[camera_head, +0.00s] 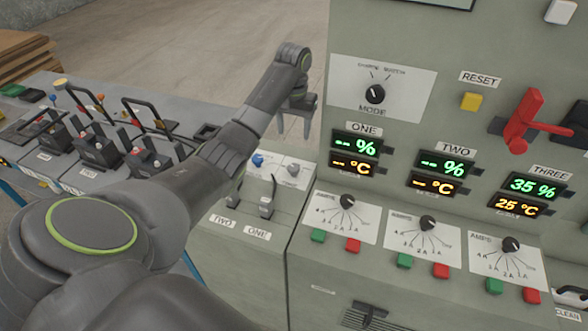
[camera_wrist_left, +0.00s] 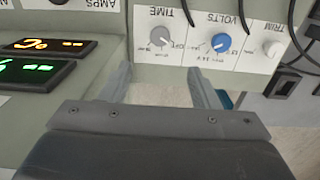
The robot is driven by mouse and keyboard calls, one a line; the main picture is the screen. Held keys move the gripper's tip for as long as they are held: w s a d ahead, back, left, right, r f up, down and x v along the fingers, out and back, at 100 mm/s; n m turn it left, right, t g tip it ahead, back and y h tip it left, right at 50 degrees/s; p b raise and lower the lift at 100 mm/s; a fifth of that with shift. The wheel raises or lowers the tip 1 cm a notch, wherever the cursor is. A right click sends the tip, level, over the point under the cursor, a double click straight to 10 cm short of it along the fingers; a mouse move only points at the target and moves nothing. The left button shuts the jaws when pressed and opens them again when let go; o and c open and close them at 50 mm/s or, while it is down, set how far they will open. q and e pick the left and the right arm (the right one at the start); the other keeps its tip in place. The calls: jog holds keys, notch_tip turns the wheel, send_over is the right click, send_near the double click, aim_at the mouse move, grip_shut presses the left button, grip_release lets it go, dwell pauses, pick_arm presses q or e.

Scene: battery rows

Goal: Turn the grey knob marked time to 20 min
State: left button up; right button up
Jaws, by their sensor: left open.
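The grey knob (camera_wrist_left: 160,37) under the label TIME shows upside down at the top of the left wrist view, on a white plate with an OFF mark beside it. Its exact pointer setting is too small to read. In the camera_head view the grey knob (camera_head: 293,170) sits right of a blue knob. My left gripper (camera_wrist_left: 160,84) is open and empty, its two fingers spread below the knob in the wrist view and apart from it. In the camera_head view my left gripper (camera_head: 296,122) hangs above and beyond the knob plate. My right gripper is not in view.
The blue VOLTS knob (camera_wrist_left: 221,43) and white TRIM knob (camera_wrist_left: 272,50) sit beside the grey knob. A black lever (camera_head: 267,200) stands in front of the plate. The tall panel (camera_head: 310,235) rises close on the right. Battery units stand on a bench (camera_head: 100,180) at left.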

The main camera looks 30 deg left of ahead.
pick_arm(q)
notch_tip(320, 180, down, 4)
jog(key=b, duration=0.6)
send_over(294, 167)
notch_tip(294, 167, down, 5)
jog(key=shift+r, duration=0.15)
notch_tip(294, 167, down, 4)
jog(key=shift+r+p, duration=0.2)
jog(key=shift+p, duration=0.15)
jog(key=shift+f, duration=0.8)
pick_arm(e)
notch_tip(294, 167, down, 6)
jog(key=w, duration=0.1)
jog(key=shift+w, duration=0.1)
pick_arm(q)
jog(key=shift+c, duration=0.3)
jog(key=c, duration=0.9)
jog(key=shift+c, duration=0.2)
